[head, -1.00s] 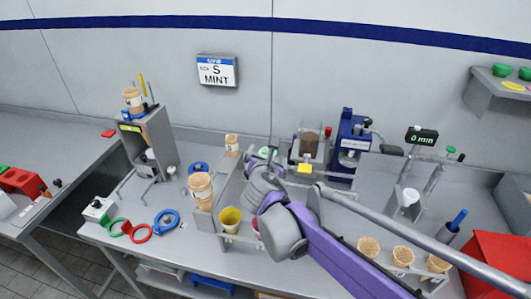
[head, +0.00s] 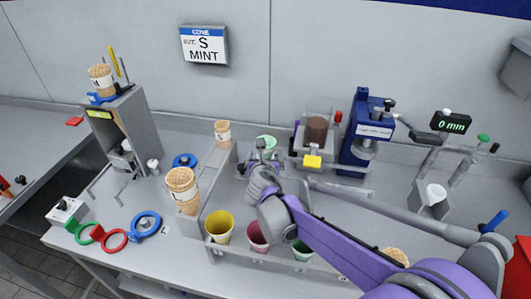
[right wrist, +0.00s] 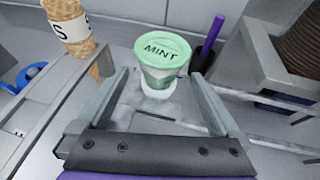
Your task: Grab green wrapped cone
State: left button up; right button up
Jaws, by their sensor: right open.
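A round green-and-white cup marked MINT (right wrist: 163,65) with a green top stands upright in the right wrist view, straight ahead of and just beyond the two fingertips. It also shows in the head view as a pale green top (head: 266,142), its lower part hidden by my gripper. My right gripper (head: 262,158) is open and empty in front of it; its two fingers (right wrist: 157,88) point at the cup, one on each side. A green cup (head: 302,250) stands at the front rack, partly hidden by my right arm. My left gripper is not in view.
Stacked wafer cones marked S (head: 223,133) stand left of the gripper, with a larger stack (head: 183,190) nearer. Yellow (head: 219,225) and pink (head: 257,237) cups stand in the front rack. A blue press (head: 368,140) stands to the right.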

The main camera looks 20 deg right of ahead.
jog(key=x, duration=0.5)
jog(key=shift+f, duration=0.1)
jog(key=shift+s, duration=0.1)
jog(key=c, duration=0.9)
